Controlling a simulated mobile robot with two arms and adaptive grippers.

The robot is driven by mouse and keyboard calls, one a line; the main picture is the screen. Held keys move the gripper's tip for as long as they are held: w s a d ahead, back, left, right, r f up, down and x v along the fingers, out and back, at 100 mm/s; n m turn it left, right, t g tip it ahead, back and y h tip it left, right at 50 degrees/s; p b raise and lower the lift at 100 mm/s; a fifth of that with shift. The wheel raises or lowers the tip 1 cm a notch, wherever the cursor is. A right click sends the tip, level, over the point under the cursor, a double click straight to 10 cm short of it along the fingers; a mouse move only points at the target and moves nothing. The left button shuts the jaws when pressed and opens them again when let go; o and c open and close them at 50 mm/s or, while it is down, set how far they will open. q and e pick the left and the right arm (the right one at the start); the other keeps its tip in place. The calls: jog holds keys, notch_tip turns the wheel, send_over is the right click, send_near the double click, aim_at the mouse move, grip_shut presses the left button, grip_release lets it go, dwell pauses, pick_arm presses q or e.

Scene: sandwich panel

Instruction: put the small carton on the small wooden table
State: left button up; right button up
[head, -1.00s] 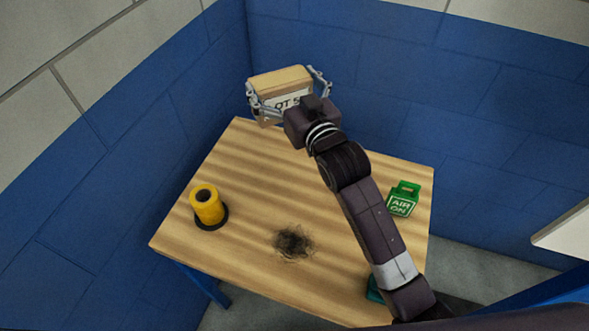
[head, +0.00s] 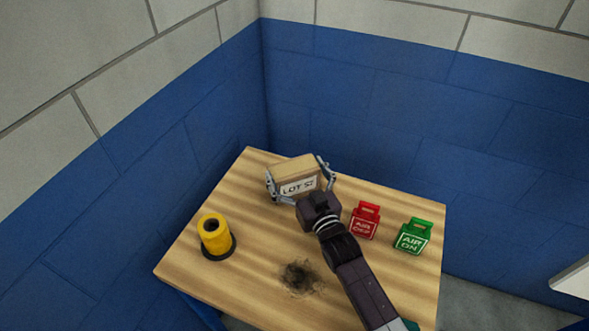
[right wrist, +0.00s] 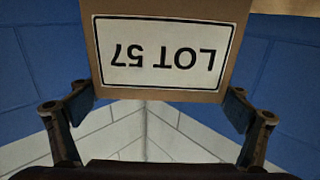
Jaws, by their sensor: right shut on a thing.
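The small carton (head: 294,174) is a light brown box with a white "LOT 57" label. My right gripper (head: 299,184) is shut on it, one finger at each side, near the back corner of the small wooden table (head: 215,275). In the head view the carton overlaps the tabletop; I cannot tell whether it touches the wood. In the right wrist view the carton (right wrist: 165,50) fills the upper middle between the two fingers (right wrist: 158,105), its label upside down. My left gripper is not in view.
A yellow cylinder on a black base (head: 215,236) stands at the table's left. A red tag block (head: 364,221) and a green "AIR ON" block (head: 413,236) stand at the right. A dark scorch mark (head: 299,278) is near the front. Blue walls (head: 350,110) close off the back and left.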

jog(key=shift+f, duration=0.1)
jog(key=o, duration=1)
jog(key=shift+o, duration=0.2)
jog(key=shift+v, duration=3.8)
